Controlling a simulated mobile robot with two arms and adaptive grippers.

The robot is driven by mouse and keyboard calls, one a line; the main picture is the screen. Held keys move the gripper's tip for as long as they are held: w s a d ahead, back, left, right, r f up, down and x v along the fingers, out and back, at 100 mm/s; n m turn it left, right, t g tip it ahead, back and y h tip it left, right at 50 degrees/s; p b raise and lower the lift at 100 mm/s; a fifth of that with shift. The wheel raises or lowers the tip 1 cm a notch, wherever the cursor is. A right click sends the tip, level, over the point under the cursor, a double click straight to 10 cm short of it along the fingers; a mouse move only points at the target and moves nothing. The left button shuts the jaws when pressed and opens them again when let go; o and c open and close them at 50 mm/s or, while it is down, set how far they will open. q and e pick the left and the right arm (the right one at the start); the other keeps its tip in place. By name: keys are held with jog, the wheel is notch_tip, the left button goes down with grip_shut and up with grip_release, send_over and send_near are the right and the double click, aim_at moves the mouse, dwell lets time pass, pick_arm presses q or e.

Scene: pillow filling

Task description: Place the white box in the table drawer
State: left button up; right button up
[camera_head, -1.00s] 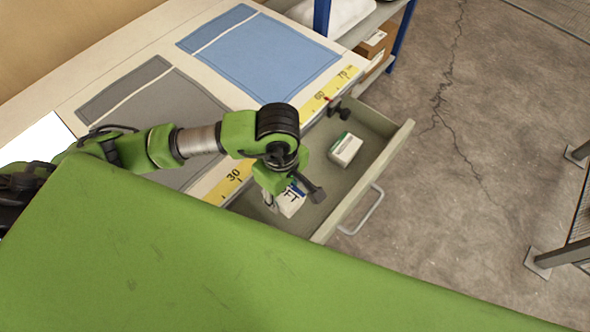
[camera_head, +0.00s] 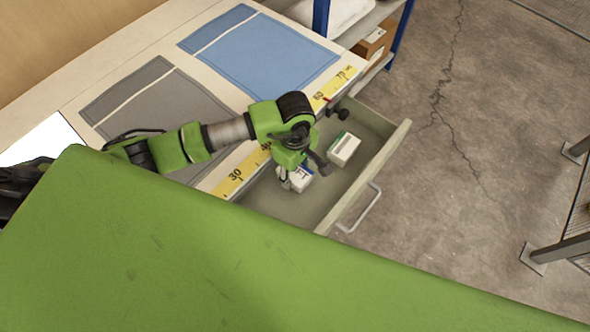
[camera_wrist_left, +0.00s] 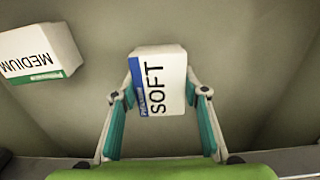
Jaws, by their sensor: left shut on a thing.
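A white box marked SOFT with a blue stripe (camera_wrist_left: 162,85) is between the fingers of my left gripper (camera_wrist_left: 160,92) in the left wrist view. The gripper is shut on it. In the head view this box (camera_head: 302,180) shows just below my left gripper (camera_head: 292,181), inside the open table drawer's outline (camera_head: 302,212). I cannot tell whether it touches the drawer floor. A second white box, marked MEDIUM with a green stripe (camera_wrist_left: 38,55), lies in the drawer; the head view shows it too (camera_head: 344,149). My right gripper is not in view.
The table (camera_head: 145,40) has a blue mat (camera_head: 265,55), a grey mat (camera_head: 160,108) and a yellow ruler strip (camera_head: 228,183) along its drawer-side edge. The drawer front with its handle (camera_head: 362,212) sticks out. A shelf with a cardboard box (camera_head: 371,42) stands behind.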

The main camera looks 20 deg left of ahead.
aim_at(295, 171)
pick_arm(q)
jog(key=shift+f+b, duration=0.25)
jog(key=shift+b, duration=0.05)
jog(key=o, duration=1.1)
jog(key=shift+r, duration=0.1)
jog(key=shift+o, duration=0.2)
jog(key=shift+r+p, duration=0.3)
jog(key=shift+p, duration=0.1)
notch_tip(295, 171, up, 10)
jog(key=shift+r+b, duration=0.2)
jog(key=shift+b, duration=0.85)
jog(key=shift+r, duration=0.7)
